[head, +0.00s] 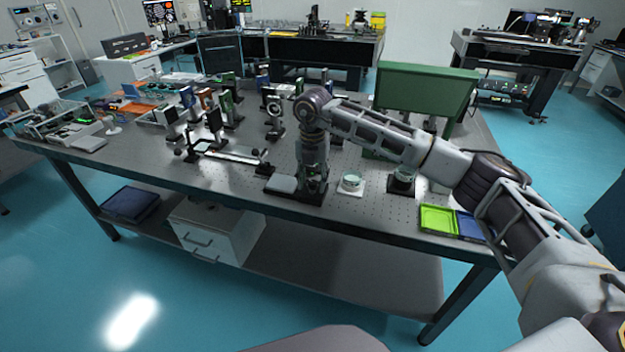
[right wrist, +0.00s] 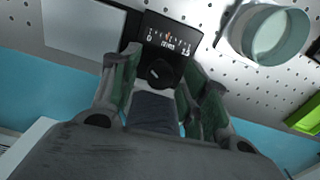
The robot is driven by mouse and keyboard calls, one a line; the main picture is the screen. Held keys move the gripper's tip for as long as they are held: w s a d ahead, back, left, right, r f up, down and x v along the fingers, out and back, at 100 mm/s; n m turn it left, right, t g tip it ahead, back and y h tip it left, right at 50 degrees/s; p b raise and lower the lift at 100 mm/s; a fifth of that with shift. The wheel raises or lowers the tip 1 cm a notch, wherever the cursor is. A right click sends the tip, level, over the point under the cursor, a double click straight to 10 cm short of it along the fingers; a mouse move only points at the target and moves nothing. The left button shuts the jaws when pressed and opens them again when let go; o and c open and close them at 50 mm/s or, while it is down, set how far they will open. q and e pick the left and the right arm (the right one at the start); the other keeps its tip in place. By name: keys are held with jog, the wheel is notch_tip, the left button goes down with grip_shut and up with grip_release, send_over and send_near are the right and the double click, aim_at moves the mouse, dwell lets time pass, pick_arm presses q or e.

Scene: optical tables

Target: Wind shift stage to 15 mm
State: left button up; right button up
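The shift stage shows in the right wrist view as a black block with a dial face (right wrist: 168,38), its white scale running from 0 at left to about 25 at right. A small reddish mark lies near the middle of the scale; its exact value is too small to read. Below the face is a round black knob (right wrist: 158,73) with a pale mark. My right gripper (right wrist: 160,85) is open, with a green-padded finger on each side of the knob and visible gaps. In the head view my right gripper (head: 313,184) points down at the table's front edge. My left gripper is out of view.
Green (head: 438,219) and blue (head: 469,226) trays sit at the right. Optics posts and a green cover (head: 425,90) stand behind.

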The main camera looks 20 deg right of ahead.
aim_at(313, 182)
notch_tip(313, 182, up, 12)
dwell(1.1)
jog(key=shift+f, duration=0.1)
